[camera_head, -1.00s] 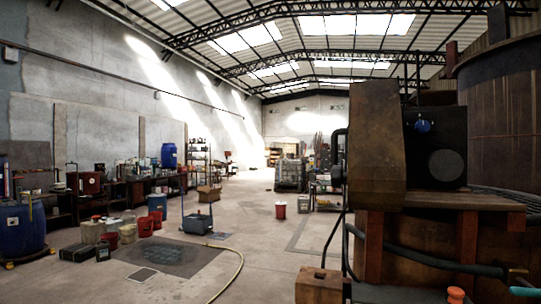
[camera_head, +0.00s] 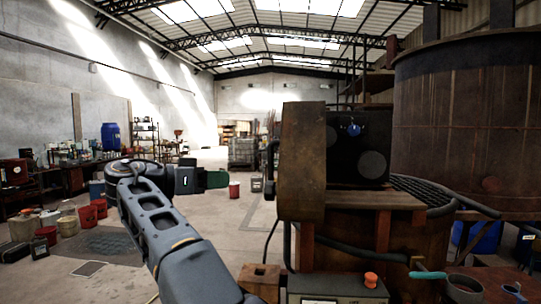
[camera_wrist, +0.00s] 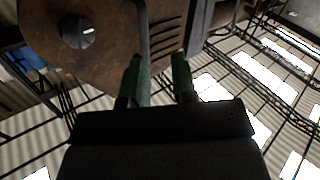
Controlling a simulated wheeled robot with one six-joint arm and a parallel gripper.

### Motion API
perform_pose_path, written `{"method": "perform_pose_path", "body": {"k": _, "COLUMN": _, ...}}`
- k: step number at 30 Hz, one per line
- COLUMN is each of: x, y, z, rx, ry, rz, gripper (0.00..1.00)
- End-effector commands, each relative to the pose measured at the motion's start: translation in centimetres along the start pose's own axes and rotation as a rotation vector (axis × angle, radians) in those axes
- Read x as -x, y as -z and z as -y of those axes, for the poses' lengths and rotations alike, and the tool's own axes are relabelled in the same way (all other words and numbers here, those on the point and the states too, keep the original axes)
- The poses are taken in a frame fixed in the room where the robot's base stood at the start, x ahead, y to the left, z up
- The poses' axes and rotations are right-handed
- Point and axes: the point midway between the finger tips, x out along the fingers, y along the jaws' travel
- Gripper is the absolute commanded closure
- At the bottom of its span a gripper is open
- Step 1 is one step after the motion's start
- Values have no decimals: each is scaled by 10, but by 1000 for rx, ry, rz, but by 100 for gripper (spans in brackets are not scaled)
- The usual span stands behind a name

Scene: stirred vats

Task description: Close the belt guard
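The belt guard (camera_head: 303,165) is a rusty brown cover standing upright at the left of a black drive housing (camera_head: 352,110). The housing's front, with a blue part and dark round discs, is exposed, so the guard stands open. My gripper (camera_head: 215,179) is left of the guard, its green fingers pointing right towards it, seemingly apart from it. In the wrist view my gripper (camera_wrist: 159,62) shows two green fingers with a gap between them, empty. Beyond them is a rusty surface, likely the guard (camera_wrist: 115,22), with a black knob (camera_wrist: 77,32) and vent slots.
A large rusty vat (camera_head: 470,120) stands at the right. Below the housing are pipes, hoses and a box with an orange knob (camera_head: 370,280). Buckets and cans, such as a red bucket (camera_head: 88,217), stand at the left. The floor between is mostly clear.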

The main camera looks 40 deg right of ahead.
Motion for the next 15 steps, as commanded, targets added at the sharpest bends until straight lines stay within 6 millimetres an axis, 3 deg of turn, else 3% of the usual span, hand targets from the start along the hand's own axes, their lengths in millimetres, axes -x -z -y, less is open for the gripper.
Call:
{"method": "perform_pose_path", "body": {"k": 3, "x": 9, "y": 18, "z": -8, "rx": -130, "ry": -76, "rz": -38, "gripper": 74}}
{"method": "perform_pose_path", "body": {"k": 7, "x": 12, "y": 26, "z": -15, "rx": -203, "ry": -118, "rz": -60, "gripper": 74}}
{"method": "perform_pose_path", "body": {"k": 15, "x": -12, "y": 32, "z": -22, "rx": -219, "ry": -129, "rz": -66, "gripper": 74}}
